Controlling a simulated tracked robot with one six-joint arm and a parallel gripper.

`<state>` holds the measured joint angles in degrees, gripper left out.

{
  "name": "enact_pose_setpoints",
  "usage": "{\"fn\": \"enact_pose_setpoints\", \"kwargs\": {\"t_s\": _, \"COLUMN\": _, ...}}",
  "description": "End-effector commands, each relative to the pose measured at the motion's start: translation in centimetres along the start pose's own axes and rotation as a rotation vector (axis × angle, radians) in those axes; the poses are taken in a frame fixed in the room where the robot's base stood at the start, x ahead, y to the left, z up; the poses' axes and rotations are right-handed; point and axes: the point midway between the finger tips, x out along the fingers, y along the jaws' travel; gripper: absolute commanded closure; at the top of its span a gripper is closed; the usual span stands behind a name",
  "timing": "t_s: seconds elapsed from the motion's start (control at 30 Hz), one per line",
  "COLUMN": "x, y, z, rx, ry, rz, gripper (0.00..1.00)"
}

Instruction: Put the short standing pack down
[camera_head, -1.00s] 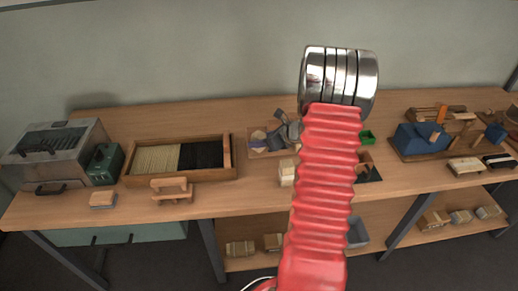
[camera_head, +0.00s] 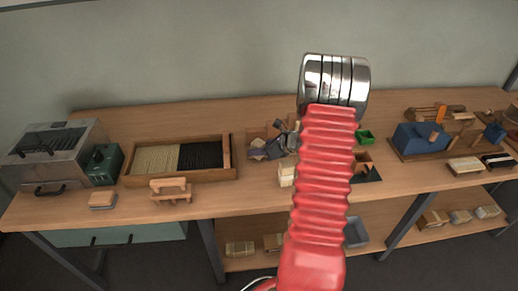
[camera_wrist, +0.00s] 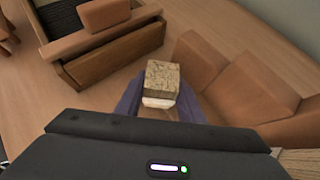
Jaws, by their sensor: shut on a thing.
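In the wrist view, the short pack (camera_wrist: 163,78) is a small block with a speckled tan top and a pale band lower down. My gripper (camera_wrist: 160,108) has its purple-blue fingers on either side of the pack, shut on it. The pack looks upright, and bare wooden bench top shows around it. I cannot tell whether its base touches the bench. In the head view, my gripper (camera_head: 259,150) is over the middle of the bench, right of the bristle tray, and the pack cannot be made out there.
The bristle tray (camera_head: 231,160) with pale and black bristles lies to the left. Brown blocks (camera_wrist: 250,80) stand close to the right of the pack in the wrist view. A cream block (camera_head: 287,173) sits near the bench's front. A green box (camera_head: 365,137) is behind my arm.

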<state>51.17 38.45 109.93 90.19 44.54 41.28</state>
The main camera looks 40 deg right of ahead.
Motion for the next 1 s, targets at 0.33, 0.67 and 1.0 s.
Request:
{"fn": "enact_pose_setpoints", "kwargs": {"t_s": 0.33, "x": 0.1, "y": 0.0, "z": -0.1, "rx": 0.000, "ry": 0.000, "rz": 0.001, "gripper": 0.50}}
{"fn": "enact_pose_setpoints", "kwargs": {"t_s": 0.67, "x": 0.1, "y": 0.1, "z": 0.0, "rx": -0.001, "ry": 0.000, "rz": 0.001, "gripper": 0.47}}
{"fn": "enact_pose_setpoints", "kwargs": {"t_s": 1.0, "x": -3.1, "y": 0.0, "z": 0.1, "rx": -0.001, "ry": -0.001, "rz": -0.001, "gripper": 0.47}}
